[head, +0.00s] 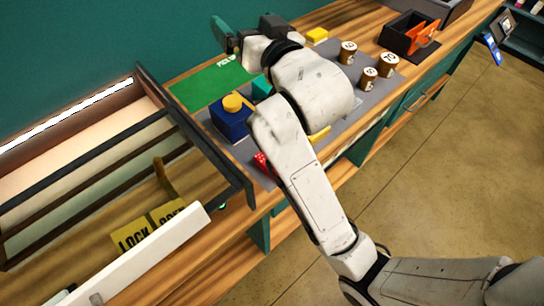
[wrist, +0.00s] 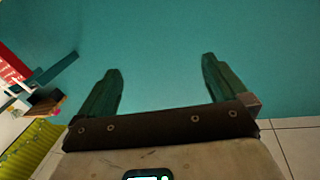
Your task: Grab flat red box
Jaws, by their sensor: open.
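A small red object (head: 262,163) lies on the grey mat (head: 240,149) beside my forearm in the head view. My arm covers part of it, so I cannot tell if it is the flat red box. My gripper (wrist: 160,65) is open and empty in the wrist view, its two green fingers apart before a plain teal surface. In the head view the gripper (head: 228,36) is raised near the teal wall, beyond the green mat and well away from the red object.
A blue box (head: 230,122) with a yellow round top stands near the green mat (head: 210,84).

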